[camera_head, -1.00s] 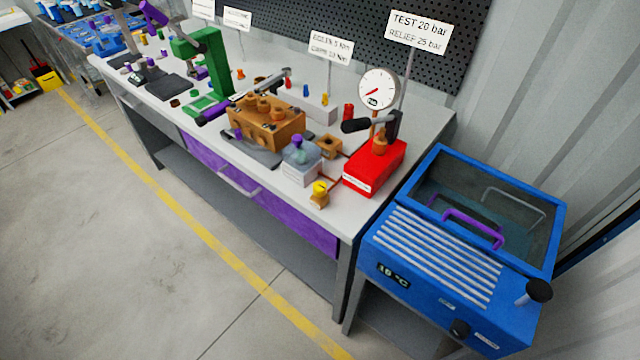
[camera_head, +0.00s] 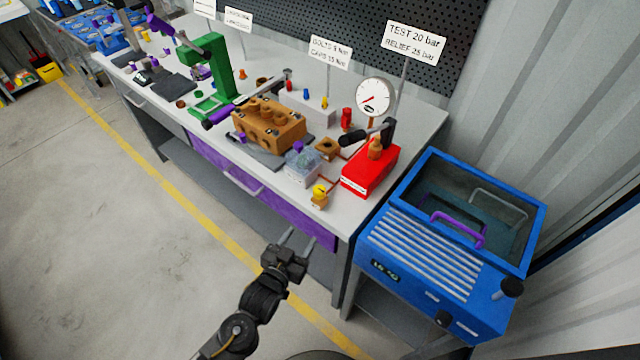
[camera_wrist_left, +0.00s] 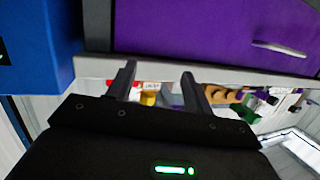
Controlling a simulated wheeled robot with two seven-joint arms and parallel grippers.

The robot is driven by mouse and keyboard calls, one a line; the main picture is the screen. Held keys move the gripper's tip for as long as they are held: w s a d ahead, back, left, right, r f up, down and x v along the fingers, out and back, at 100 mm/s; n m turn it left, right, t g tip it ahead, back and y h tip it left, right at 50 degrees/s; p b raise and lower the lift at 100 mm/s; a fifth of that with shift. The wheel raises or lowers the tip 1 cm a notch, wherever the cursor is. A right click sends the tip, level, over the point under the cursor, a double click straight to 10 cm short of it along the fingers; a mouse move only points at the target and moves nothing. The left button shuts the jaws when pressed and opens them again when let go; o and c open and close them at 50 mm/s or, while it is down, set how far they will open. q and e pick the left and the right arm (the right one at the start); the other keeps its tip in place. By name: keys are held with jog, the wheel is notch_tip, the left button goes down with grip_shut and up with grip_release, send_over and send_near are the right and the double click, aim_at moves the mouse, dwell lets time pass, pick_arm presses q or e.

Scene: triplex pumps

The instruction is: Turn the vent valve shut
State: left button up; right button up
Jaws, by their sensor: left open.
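A small valve with a yellow knob (camera_head: 320,191) on a brass-coloured body stands near the bench's front edge, beside the red pump base (camera_head: 371,171). I take it to be the vent valve; its exact knob angle is too small to read. My left gripper (camera_head: 302,232) is open and empty, in front of the bench and below the valve, apart from it. In the left wrist view its fingers (camera_wrist_left: 159,72) point toward the bench edge, with the yellow knob (camera_wrist_left: 148,99) partly visible between them. My right gripper is not in view.
A dial gauge (camera_head: 375,97) and black-handled lever stand by the red base. The floor in front is clear.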

pick_arm(q)
jog(key=t+h, duration=0.1)
jog(key=t, duration=0.1)
send_near(317, 196)
jog(key=w, duration=0.1)
jog(key=shift+n, duration=0.4)
jog(key=p+x, duration=0.2)
jog(key=x, duration=0.9)
jog(key=shift+d+f, duration=0.1)
jog(key=shift+d, duration=0.1)
jog(key=shift+c, duration=0.3)
jog(key=c, duration=0.9)
